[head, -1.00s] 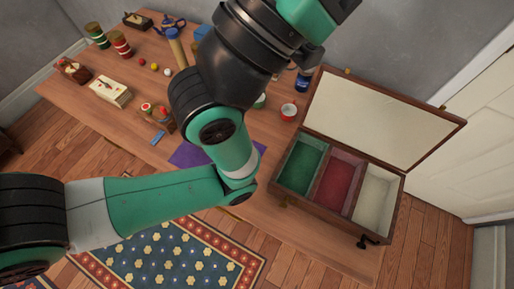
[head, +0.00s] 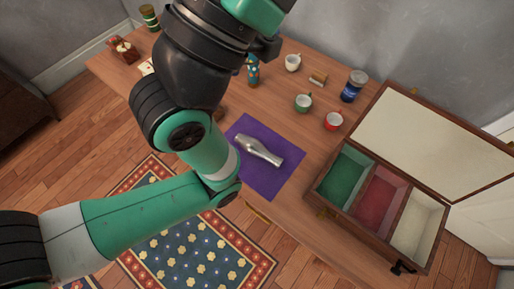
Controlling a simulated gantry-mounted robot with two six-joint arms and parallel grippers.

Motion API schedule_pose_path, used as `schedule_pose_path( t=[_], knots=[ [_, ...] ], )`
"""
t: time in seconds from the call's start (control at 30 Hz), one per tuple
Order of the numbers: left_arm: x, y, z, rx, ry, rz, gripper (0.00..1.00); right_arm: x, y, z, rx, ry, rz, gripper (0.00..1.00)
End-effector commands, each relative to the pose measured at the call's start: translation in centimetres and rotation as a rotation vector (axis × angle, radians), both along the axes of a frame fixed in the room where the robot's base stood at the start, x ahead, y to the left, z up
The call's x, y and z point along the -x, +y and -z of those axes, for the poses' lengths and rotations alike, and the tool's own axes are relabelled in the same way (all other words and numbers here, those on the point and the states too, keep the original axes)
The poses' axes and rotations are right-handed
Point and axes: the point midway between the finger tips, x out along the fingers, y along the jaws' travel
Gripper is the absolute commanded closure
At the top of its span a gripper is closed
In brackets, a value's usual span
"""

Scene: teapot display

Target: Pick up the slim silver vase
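The slim silver vase (head: 260,150) lies on its side on a purple cloth (head: 275,182) near the middle of the table. The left gripper's fingers do not show. My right gripper does not show either.
An open wooden box (head: 323,191) with green, red and cream compartments stands at the right. My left arm hides much of the table's left part.

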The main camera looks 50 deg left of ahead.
Motion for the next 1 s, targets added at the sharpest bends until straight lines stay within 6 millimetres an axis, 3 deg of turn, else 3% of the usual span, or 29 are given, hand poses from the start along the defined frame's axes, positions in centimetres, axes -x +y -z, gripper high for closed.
schedule_pose_path(
  t=[0.37, 0.7, 1.0],
  knots=[
    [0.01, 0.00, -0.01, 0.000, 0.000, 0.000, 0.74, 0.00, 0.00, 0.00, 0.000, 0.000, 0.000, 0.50],
    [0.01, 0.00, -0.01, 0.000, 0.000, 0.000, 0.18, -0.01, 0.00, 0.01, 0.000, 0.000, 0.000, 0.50],
    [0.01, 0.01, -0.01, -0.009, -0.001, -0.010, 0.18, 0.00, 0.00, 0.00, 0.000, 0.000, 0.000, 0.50]
  ],
)
